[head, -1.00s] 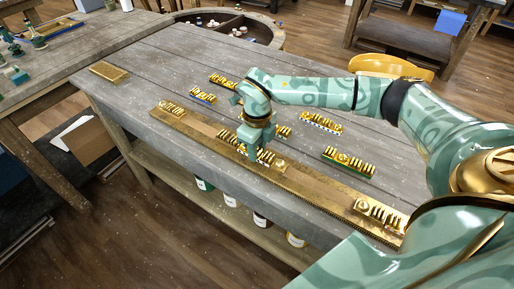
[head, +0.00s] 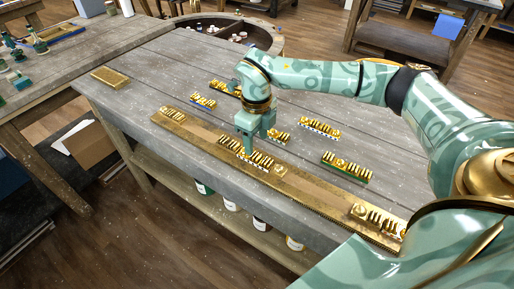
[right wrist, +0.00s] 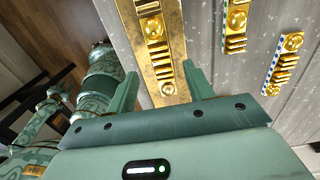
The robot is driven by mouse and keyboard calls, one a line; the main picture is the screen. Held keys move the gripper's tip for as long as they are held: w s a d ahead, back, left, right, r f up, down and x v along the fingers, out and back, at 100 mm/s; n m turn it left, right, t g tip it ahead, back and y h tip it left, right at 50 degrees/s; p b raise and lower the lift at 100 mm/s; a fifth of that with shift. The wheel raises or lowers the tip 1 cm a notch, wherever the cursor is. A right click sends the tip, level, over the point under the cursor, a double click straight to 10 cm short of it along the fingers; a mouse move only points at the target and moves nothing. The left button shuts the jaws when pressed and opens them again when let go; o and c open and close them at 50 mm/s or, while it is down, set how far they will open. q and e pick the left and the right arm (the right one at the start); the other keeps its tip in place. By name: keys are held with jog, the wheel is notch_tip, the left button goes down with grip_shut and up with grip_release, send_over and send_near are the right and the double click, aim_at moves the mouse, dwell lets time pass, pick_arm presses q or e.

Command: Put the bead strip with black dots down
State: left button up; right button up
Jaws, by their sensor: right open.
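The bead strip with black dots (head: 256,163) has gold beads and a pale dotted edge. In the head view it lies on the middle of the long gilt board (head: 308,186), partly covered by my right gripper (head: 254,147). My right gripper is open just above the strip. In the right wrist view its two fingers (right wrist: 160,88) stand apart on either side of the gilt board, with gold beadwork (right wrist: 158,50) between and beyond them. I cannot see the dots in that view. My left gripper is not in view.
Other bead strips lie on the grey table: a green-edged one (head: 346,168), a blue-and-white-edged one (head: 319,128) and a blue-edged one (head: 203,101). More beadwork sits at the board's two ends (head: 172,117). A gilt plate (head: 110,76) lies far left. The table's front left is clear.

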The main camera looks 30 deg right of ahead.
aim_at(256, 155)
notch_tip(256, 155, up, 6)
jog(key=shift+p, duration=0.4)
